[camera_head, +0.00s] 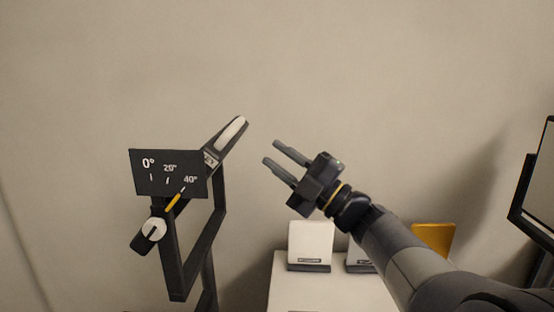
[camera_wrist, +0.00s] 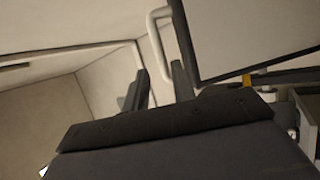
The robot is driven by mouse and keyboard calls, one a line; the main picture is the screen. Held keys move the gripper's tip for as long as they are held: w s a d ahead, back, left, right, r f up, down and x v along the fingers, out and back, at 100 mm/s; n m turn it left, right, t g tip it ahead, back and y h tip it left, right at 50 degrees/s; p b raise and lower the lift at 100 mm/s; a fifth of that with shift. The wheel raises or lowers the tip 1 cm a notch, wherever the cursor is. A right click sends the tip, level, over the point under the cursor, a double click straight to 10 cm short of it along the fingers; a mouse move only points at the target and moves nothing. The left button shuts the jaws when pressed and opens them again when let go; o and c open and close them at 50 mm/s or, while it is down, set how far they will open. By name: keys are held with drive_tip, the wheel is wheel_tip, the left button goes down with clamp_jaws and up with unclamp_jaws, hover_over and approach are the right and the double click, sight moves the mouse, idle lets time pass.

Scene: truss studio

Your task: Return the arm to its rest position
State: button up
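My gripper (camera_head: 274,152) is raised in front of the wall in the head view, near the middle, pointing up and left. Its two fingers are apart with nothing between them. They also show in the wrist view (camera_wrist: 158,90), with a gap between them. My arm runs from the lower right corner up to the gripper. The gripper is to the right of a dark stand that bears an angle dial (camera_head: 150,186) and a tilted lever with a pale grip (camera_head: 232,130); a gap shows between them.
A white table (camera_head: 280,290) below holds a white panel (camera_head: 311,240) on a dark base, and a second one partly hidden by my arm. A yellow panel (camera_head: 440,236) is behind my arm. A dark-framed screen (camera_head: 543,180) is at the right edge. The wall above is bare.

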sight(236, 121)
drive_tip(key=p+x, duration=0.2)
drive_tip(key=x, duration=0.9)
drive_tip(key=shift+s+r+p, duration=0.1)
drive_tip(key=shift+p, duration=0.3)
drive_tip(key=shift+a+r+p, duration=0.15)
drive_tip(key=shift+r+p, duration=0.05)
drive_tip(key=shift+p, duration=0.35)
drive_tip(key=shift+a, duration=0.1)
drive_tip(key=shift+f+b, duration=0.25)
drive_tip(key=shift+b, duration=0.2)
